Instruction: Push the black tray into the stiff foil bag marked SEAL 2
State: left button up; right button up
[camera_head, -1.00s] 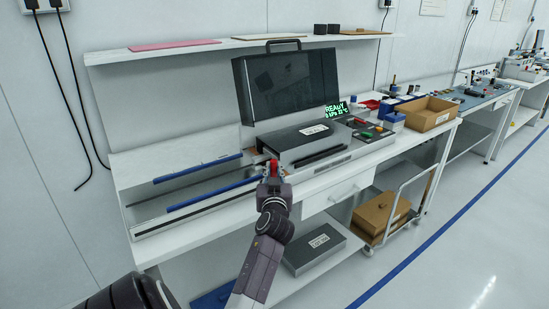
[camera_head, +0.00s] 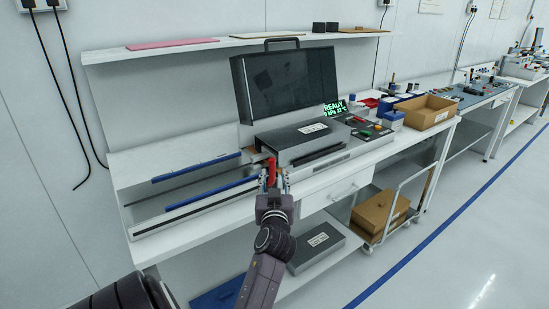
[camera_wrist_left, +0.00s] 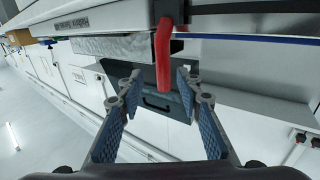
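My left gripper (camera_head: 273,183) is at the front edge of the bench, beside a red upright handle (camera_head: 272,171). In the left wrist view the fingers (camera_wrist_left: 160,105) are open and spread, with the red handle (camera_wrist_left: 163,55) showing between and beyond them. I cannot tell whether they touch it. The handle is at the right end of a long rail with blue bars (camera_head: 215,193). I cannot clearly make out the black tray or a foil bag marked SEAL 2. My right gripper is not in view.
A grey machine (camera_head: 285,148) with a white label stands right of the handle; behind it is a raised dark lid (camera_head: 260,90). A cardboard box (camera_head: 425,112) is on the bench's right. A grey labelled case (camera_head: 318,256) lies on the lower shelf. A cart (camera_head: 400,210) stands at right.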

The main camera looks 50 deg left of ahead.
pick_arm(q)
jog(key=v, duration=0.6)
jog(key=shift+s+d, duration=0.2)
jog(key=shift+d, duration=0.1)
